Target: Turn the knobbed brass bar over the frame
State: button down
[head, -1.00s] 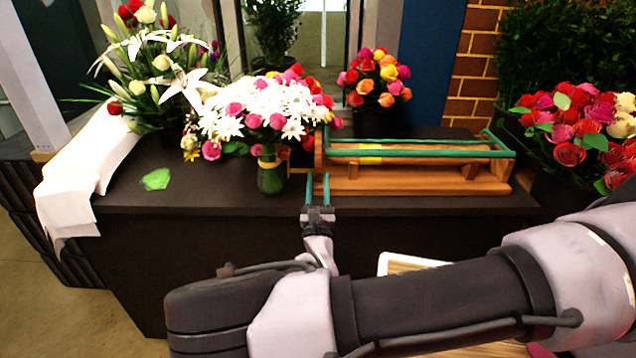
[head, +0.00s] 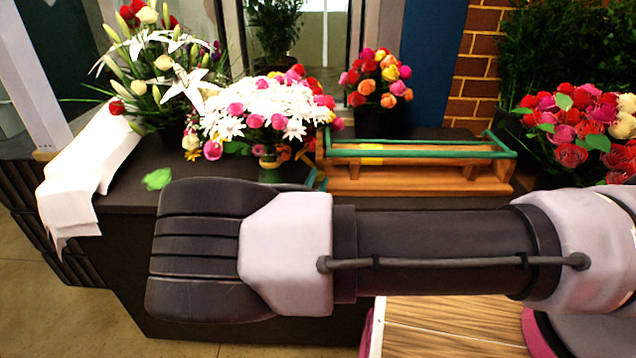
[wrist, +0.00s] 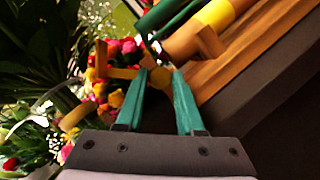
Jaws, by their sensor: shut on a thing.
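The wooden frame (head: 420,187) stands on the dark counter, with a green rail along its top and a yellow band. Its near left end also shows in the wrist view (wrist: 250,62). A brass-coloured bar (wrist: 122,73) crosses to my gripper's fingertips in the wrist view, with an upright brass piece beside it. My gripper (wrist: 161,70) has two teal fingers closed on this bar at the frame's left end. Exactly where the fingers touch it, and the knob, are hard to make out. In the head view my forearm hides most of the gripper.
A white-and-pink bouquet (head: 262,110) stands close left of the frame. A rose pot (head: 376,80) is behind it, and more roses (head: 580,125) stand right. A white cloth (head: 88,170) hangs over the counter's left edge. A green leaf (head: 157,179) lies on the counter.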

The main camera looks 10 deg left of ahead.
jog(key=m+g, duration=0.1)
jog(key=m, duration=0.1)
jog(key=m+h, duration=0.1)
jog(key=m, duration=0.2)
jog(key=shift+a+g+h, duration=0.1)
jog(key=shift+g+h, duration=0.2)
jog(key=shift+g, duration=0.1)
jog(key=shift+r+m+g, duration=0.15)
jog(key=shift+m+g, duration=0.65)
jog(key=shift+m, duration=1.4)
jog(key=c, duration=0.5)
grip_release()
jog(key=shift+c, duration=0.2)
jog(key=s+a, duration=0.1)
jog(key=s, duration=0.9)
jog(key=shift+s+a, duration=0.35)
jog(key=shift+s, duration=0.05)
